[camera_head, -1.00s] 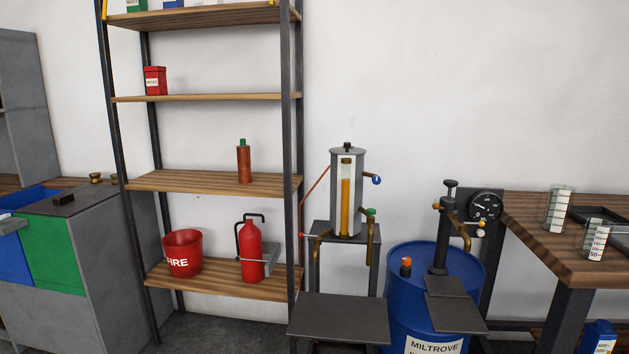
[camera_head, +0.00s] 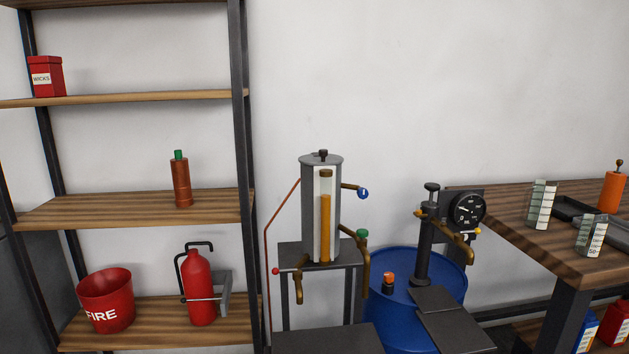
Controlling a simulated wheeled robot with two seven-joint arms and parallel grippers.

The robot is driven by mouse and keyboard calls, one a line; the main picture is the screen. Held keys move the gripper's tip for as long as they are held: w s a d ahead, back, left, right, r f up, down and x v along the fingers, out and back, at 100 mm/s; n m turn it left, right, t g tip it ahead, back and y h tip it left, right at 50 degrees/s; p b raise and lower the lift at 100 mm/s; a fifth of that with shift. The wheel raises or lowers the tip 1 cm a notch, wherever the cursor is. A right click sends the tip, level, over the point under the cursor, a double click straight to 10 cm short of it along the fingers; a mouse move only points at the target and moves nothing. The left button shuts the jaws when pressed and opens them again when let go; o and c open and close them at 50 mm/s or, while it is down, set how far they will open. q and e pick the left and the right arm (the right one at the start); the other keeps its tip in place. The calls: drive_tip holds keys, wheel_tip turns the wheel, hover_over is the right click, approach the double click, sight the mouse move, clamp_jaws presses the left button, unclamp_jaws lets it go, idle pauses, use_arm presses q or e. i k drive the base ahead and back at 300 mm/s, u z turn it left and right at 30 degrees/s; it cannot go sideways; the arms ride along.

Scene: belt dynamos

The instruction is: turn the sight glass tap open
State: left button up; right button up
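A grey cylindrical tank (camera_head: 309,215) stands on a small dark stand. An amber-filled sight glass (camera_head: 326,225) runs up its front. A short brass tap with a blue round handle (camera_head: 362,193) sticks out at its upper right. A curved brass spout with a green handle (camera_head: 362,233) is below it, and a lower left brass spout (camera_head: 299,280) has a red knob (camera_head: 276,271). I cannot tell which of these is the sight glass tap. Neither of my grippers is in view.
A blue drum (camera_head: 392,318) with a pump and a dark gauge (camera_head: 468,209) stands right of the tank. A wooden bench (camera_head: 573,262) holds measuring jugs at the right. A shelf rack (camera_head: 150,210) with a fire bucket (camera_head: 107,300) and red extinguisher (camera_head: 200,290) stands left.

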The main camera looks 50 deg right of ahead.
sight(363, 194)
drive_tip(key=i, duration=1.2)
drive_tip(key=z, duration=0.6)
